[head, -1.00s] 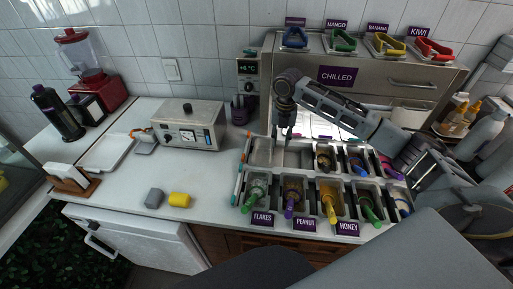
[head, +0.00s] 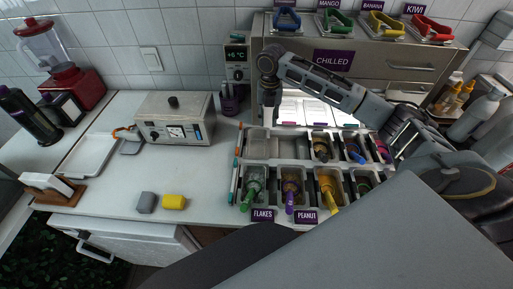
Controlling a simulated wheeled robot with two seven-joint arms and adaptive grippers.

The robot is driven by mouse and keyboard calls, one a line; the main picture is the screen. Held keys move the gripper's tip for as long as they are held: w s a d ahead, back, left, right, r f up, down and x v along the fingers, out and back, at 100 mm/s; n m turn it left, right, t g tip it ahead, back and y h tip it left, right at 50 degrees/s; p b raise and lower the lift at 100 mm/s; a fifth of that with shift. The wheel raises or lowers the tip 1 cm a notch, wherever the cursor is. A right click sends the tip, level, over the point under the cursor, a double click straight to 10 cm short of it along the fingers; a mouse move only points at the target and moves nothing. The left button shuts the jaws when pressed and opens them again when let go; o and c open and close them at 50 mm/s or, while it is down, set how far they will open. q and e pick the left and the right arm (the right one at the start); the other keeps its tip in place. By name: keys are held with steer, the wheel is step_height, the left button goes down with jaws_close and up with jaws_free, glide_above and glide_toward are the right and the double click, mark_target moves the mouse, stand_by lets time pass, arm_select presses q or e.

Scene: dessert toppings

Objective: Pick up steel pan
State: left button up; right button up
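A topping rail (head: 236,168) holds two rows of steel pans on the counter. At its back left is a bare steel pan or empty slot (head: 258,147); I cannot tell which. My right gripper (head: 270,112) points down just behind and above that bare section, apart from it. It is seen edge-on and small, so its finger opening is unclear; nothing shows in it. Filled pans with coloured-handled utensils stand in front and to the right, including the flakes pan (head: 253,182) and peanut pan (head: 291,183). My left gripper is out of view.
The chilled cabinet (head: 300,50) with coloured-handled tops stands behind the rail. A white machine (head: 174,120), a pale tray (head: 88,155), a grey block (head: 146,202) and a yellow block (head: 174,202) are to the left. The counter's left middle is clear.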

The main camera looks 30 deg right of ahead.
mark_target(267, 133)
step_height(267, 133, down, 8)
steer(key=shift+r, duration=0.25)
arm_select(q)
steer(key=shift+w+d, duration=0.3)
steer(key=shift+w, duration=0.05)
arm_select(e)
steer(key=shift+f, duration=0.5)
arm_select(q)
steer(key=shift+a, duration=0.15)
arm_select(e)
steer(key=shift+f, duration=0.1)
steer(key=shift+s+a+f, duration=0.15)
steer(key=shift+f, duration=0.4)
step_height(267, 133, down, 3)
steer(key=shift+s+r, duration=0.1)
steer(key=shift+r, duration=0.05)
steer(key=shift+f+p, duration=0.3)
steer(key=shift+f, duration=0.25)
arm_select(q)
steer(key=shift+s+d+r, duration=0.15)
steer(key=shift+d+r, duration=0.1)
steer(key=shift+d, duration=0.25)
